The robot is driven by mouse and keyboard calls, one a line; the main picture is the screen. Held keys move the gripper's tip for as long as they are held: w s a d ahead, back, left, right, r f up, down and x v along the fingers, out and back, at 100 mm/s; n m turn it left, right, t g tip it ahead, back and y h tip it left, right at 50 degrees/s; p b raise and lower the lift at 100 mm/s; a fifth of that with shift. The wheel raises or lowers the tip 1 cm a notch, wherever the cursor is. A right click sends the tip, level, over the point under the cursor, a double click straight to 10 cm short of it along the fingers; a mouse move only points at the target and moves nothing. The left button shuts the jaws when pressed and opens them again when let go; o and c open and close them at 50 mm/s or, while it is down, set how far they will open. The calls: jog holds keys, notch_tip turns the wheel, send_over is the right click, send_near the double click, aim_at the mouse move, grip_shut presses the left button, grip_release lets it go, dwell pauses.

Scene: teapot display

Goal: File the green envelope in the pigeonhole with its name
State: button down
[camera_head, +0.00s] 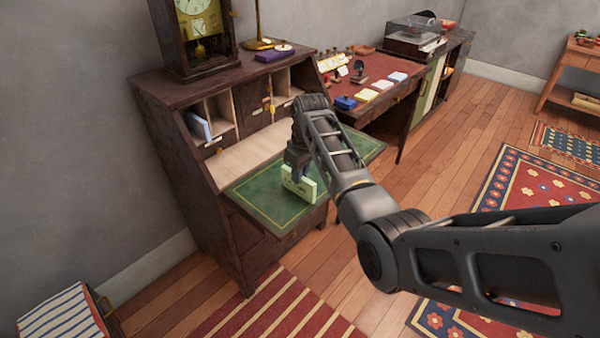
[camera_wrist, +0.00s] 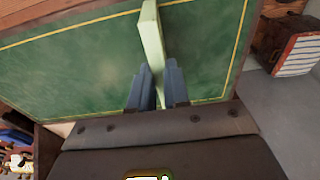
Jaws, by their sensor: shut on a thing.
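The green envelope (camera_head: 297,184) is pale green and stands on edge, with small markings on its face too small to read. My gripper (camera_head: 298,165) is shut on its upper part, over the green writing surface of the desk (camera_head: 262,197). In the wrist view the envelope (camera_wrist: 151,35) shows edge-on between the two blue-grey fingers of my gripper (camera_wrist: 157,88). The pigeonholes (camera_head: 222,122) are at the back of the desk. A light blue envelope (camera_head: 198,125) leans in the left one. Small labels sit below the openings, too small to read. My arm hides part of the right side.
A side table (camera_head: 385,62) with blue, yellow and pink items is behind my arm. A striped box (camera_head: 62,315) is on the floor at lower left. The pale inner ledge (camera_head: 245,156) is clear.

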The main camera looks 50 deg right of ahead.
jog(key=c, duration=1)
grip_release()
jog(key=r, duration=0.5)
jog(key=s+r, duration=0.1)
jog(key=r, duration=0.1)
jog(key=shift+r, duration=0.35)
jog(key=shift+s, duration=0.1)
